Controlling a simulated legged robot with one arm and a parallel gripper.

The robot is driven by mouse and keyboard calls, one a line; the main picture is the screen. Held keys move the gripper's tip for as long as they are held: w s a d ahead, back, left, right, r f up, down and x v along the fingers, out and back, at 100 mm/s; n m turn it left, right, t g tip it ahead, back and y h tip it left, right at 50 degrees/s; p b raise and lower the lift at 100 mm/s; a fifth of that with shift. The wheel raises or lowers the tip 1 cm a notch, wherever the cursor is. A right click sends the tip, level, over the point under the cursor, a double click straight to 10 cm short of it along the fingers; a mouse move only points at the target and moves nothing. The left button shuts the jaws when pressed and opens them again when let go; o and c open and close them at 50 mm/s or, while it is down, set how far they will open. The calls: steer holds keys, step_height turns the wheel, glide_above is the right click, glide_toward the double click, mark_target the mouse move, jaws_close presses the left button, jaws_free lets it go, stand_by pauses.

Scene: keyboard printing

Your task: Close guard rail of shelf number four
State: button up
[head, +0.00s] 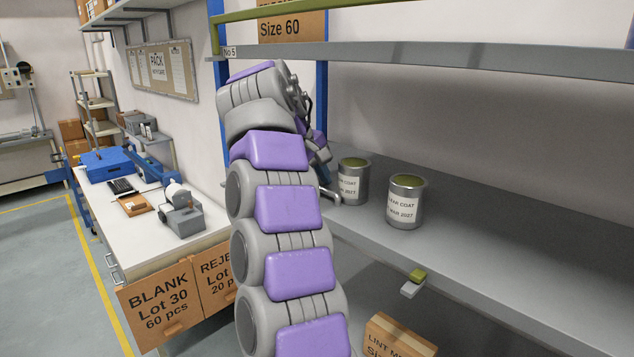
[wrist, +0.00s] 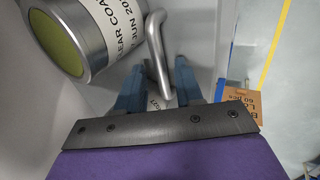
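The grey shelf (head: 480,255) holding two paint cans runs across the right of the head view. Its number label is not visible; my arm covers its left end. A bent grey metal rod (wrist: 157,55) shows in the wrist view, its lower part between my gripper's blue fingers (wrist: 158,88). The fingers are apart, with gaps beside the rod. In the head view my gripper (head: 325,180) is mostly hidden behind my arm, near the shelf's left end. A small green-tipped grey piece (head: 414,282) sits at the shelf's front edge.
A clear coat can (wrist: 58,40) is close to the gripper's left. Another can (head: 406,202) stands farther right. The shelf above, labelled No 5 (head: 231,52), has a green bar (head: 290,14). A workbench (head: 150,225) and cardboard boxes (head: 165,305) lie left.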

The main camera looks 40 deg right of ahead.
steer(key=shift+a, duration=0.1)
jaws_close()
stand_by(0.5)
steer(key=shift+a, duration=0.1)
steer(key=shift+r+h, duration=0.1)
steer(key=shift+h, duration=0.2)
